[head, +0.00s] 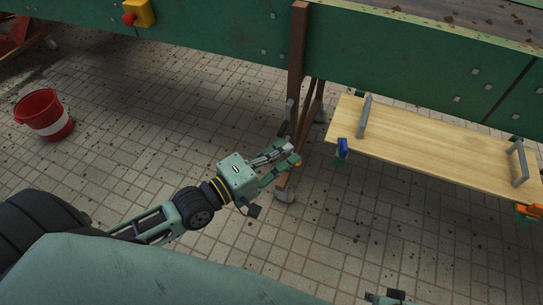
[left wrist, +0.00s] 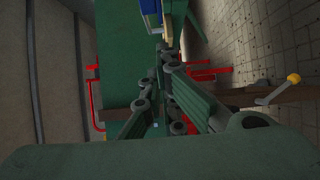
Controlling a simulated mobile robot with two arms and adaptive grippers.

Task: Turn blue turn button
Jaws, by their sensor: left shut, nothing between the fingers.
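The blue turn button (head: 342,147) sits at the near left corner of a wooden board (head: 430,145), on a green mount. My left gripper (head: 294,154) is to the left of the blue button in the head view, apart from it. Its fingers are shut with nothing between them and point toward the button's side. In the left wrist view the closed fingers (left wrist: 165,55) reach up toward a blue part (left wrist: 150,12) at the top edge, which looks like the button. Part of my right gripper (head: 388,298) shows at the bottom edge; its fingers are mostly out of frame.
The board has two grey handles (head: 364,116) and an orange turn button (head: 528,209) at its near right corner. A green conveyor side (head: 400,55) runs behind, with a rusty leg (head: 298,50) close to my left gripper. A red-and-white bucket (head: 44,114) stands left on tiled floor.

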